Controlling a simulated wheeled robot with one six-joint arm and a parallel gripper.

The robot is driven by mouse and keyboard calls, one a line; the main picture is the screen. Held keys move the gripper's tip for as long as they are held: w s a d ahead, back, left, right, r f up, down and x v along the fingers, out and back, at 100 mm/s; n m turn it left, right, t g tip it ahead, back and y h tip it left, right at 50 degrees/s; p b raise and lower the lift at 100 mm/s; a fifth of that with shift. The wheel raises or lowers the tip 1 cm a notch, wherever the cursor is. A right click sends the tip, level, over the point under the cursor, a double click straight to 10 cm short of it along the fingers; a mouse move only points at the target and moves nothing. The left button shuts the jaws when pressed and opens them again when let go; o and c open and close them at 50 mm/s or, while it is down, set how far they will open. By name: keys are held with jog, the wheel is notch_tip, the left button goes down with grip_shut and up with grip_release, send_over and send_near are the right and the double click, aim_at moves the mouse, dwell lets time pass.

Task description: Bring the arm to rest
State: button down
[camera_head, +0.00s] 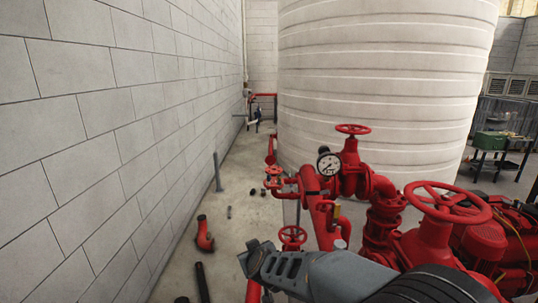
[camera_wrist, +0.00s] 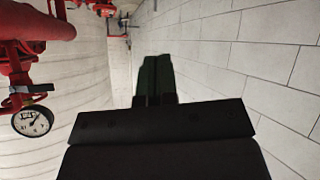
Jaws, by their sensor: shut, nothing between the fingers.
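My gripper (camera_wrist: 157,62) shows in the wrist view as two dark fingers lying together at the middle top, shut with nothing between them. Past the fingertips are floor and the narrow gap between tank and wall. In the head view my grey arm reaches in from the lower right, over the red pump pipework. Its front end is near a small red handwheel (camera_head: 292,237). The fingers cannot be made out clearly there. A pressure gauge (camera_head: 329,164) stands on the red pipes; it also shows at the left of the wrist view (camera_wrist: 33,121), apart from the fingers.
A grey block wall (camera_head: 90,130) runs along the left. A large white ribbed tank (camera_head: 385,90) stands behind the pipes. Red valves with handwheels (camera_head: 447,202) crowd the right. A red pipe elbow (camera_head: 204,235) lies on the floor by the wall. The aisle is partly free.

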jog(key=s+d+r+m+g+h, duration=0.1)
jog(key=s+d+r+m+g, duration=0.1)
jog(key=s+d, duration=0.8)
jog(key=s+d+r+m+g+h, duration=0.2)
jog(key=s+d+m+g, duration=0.2)
jog(key=s+d, duration=0.6)
jog(key=shift+s+d+r+h, duration=0.15)
jog(key=shift+s+d+h, duration=0.15)
jog(key=shift+s, duration=0.6)
jog(key=shift+a, duration=0.1)
jog(key=shift+d, duration=0.35)
